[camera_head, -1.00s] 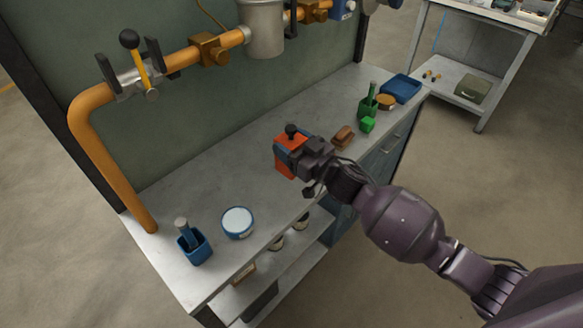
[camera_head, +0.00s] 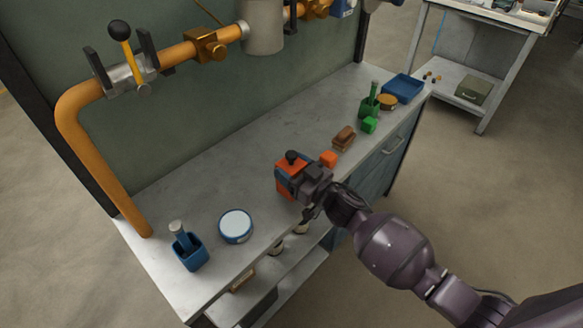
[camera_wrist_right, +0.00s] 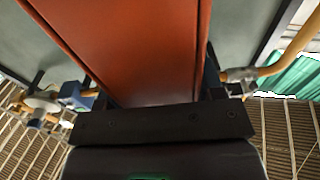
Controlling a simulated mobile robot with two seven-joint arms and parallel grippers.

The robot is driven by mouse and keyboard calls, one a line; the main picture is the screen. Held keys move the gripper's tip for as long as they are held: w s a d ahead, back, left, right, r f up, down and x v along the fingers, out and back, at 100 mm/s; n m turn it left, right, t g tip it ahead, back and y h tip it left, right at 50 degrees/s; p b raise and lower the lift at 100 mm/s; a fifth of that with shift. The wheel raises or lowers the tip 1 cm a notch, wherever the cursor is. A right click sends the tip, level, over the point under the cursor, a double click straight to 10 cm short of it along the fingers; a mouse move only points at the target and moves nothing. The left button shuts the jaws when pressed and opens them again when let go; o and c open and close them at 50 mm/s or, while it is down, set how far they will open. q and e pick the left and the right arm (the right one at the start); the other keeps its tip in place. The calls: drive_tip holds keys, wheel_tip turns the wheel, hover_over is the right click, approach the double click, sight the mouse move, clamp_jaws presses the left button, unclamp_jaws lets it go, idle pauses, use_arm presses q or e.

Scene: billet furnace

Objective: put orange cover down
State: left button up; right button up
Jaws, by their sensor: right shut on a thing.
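The orange cover (camera_head: 288,165) has a black knob on top and is in my right gripper (camera_head: 296,180), over the front part of the workbench in the head view. My right gripper is shut on the cover and hides part of it. In the right wrist view the cover (camera_wrist_right: 130,45) fills the middle, close to the camera. I cannot tell whether its underside touches the bench. My left gripper is not in view.
The grey workbench (camera_head: 215,175) also bears a small orange block (camera_head: 328,159), brown blocks (camera_head: 344,137), a green block (camera_head: 369,125), a blue tray (camera_head: 404,87), a round white-topped tin (camera_head: 236,224) and a blue holder (camera_head: 189,252). An orange pipe (camera_head: 95,165) stands at the left.

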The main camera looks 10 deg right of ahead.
drive_tip(key=shift+f, duration=0.35)
drive_tip(key=shift+f, duration=0.3)
drive_tip(key=o, duration=1)
drive_tip(key=shift+s+f+b, duration=0.1)
drive_tip(key=shift+f+b, duration=0.05)
drive_tip(key=shift+b, duration=0.15)
drive_tip(key=shift+r, duration=0.4)
drive_tip(key=shift+d+r+p, duration=0.15)
drive_tip(key=shift+r+p, duration=0.1)
drive_tip(key=shift+p, duration=0.15)
drive_tip(key=v, duration=1.1)
drive_tip(key=shift+s+d+r+p, duration=0.1)
drive_tip(key=shift+s+d+p, duration=0.05)
drive_tip(key=shift+s+p, duration=0.15)
